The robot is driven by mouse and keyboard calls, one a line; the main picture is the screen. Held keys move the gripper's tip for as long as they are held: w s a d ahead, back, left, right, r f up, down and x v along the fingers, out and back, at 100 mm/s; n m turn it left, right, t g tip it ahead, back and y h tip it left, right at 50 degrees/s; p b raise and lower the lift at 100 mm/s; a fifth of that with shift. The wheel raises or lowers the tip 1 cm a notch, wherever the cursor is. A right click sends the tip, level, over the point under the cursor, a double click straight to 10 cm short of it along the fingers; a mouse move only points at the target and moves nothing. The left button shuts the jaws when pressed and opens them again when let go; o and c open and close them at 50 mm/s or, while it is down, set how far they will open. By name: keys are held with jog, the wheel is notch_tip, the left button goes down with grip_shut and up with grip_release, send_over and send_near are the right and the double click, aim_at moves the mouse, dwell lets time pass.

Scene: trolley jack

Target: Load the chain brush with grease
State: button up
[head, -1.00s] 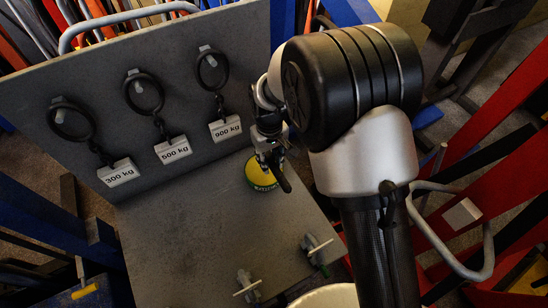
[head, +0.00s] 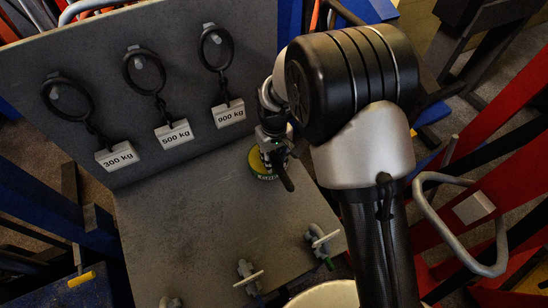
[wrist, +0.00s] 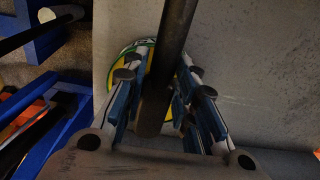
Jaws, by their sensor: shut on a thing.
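My gripper (head: 273,150) is shut on a dark, rod-like handle, which I take to be the chain brush (head: 286,181). The handle also runs between the fingers in the wrist view (wrist: 173,45). The brush's bristle end cannot be made out. A round yellow and green tin (head: 259,172), likely the grease, stands on the grey shelf behind and below my gripper and is partly covered by it. In the wrist view the tin (wrist: 130,56) shows behind the handle and fingers. I cannot tell whether the brush touches the tin or its grease.
A grey back panel (head: 190,65) carries chains tagged 300 kg (head: 117,155), 500 kg (head: 173,132) and 900 kg (head: 229,113). Shackles (head: 248,275) lie along the shelf's front edge. A pale round container (head: 325,296) stands in front. The shelf's middle is clear.

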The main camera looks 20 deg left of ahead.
aim_at(274, 158)
jog(key=shift+f+b, duration=0.35)
jog(key=shift+f, duration=0.25)
dwell(1.6)
jog(key=shift+r+p, duration=2.4)
jog(key=shift+r, duration=1.2)
jog(key=shift+f, duration=0.1)
